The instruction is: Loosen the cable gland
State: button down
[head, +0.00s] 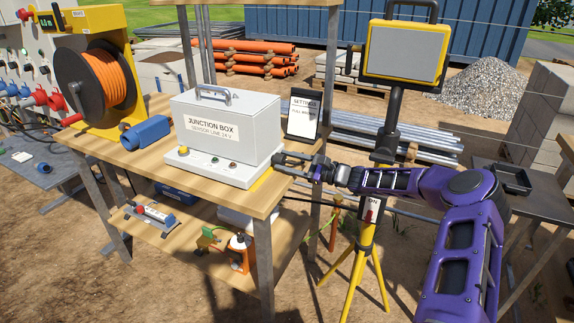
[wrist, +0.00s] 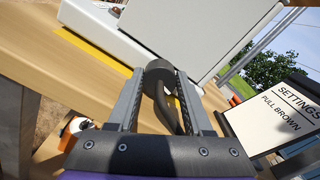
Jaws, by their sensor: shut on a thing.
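The junction box (head: 237,115) is light grey with a handle on top and a label reading "JUNCTION BOX, SENSOR LINE 24 V". It stands on a white base with several small buttons on the wooden workbench. In the wrist view the cable gland (wrist: 159,70) is a dark round piece at the side of the box base, with a dark cable (wrist: 168,108) curving out of it toward my wrist. My gripper (head: 282,162) is at the right side of the box base. In the wrist view its two fingers (wrist: 160,88) are shut on the gland. The fingers hide the gland's sides.
A "SETTINGS" sign (head: 303,116) stands close behind my gripper. An orange cable reel (head: 108,77) and a blue device (head: 146,132) are on the bench's left. A work light (head: 404,52) on a yellow tripod (head: 362,262) stands close to my arm. The bench's front strip is clear.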

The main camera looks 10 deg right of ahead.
jog(key=shift+n, duration=0.3)
jog(key=shift+c, duration=1.5)
grip_release()
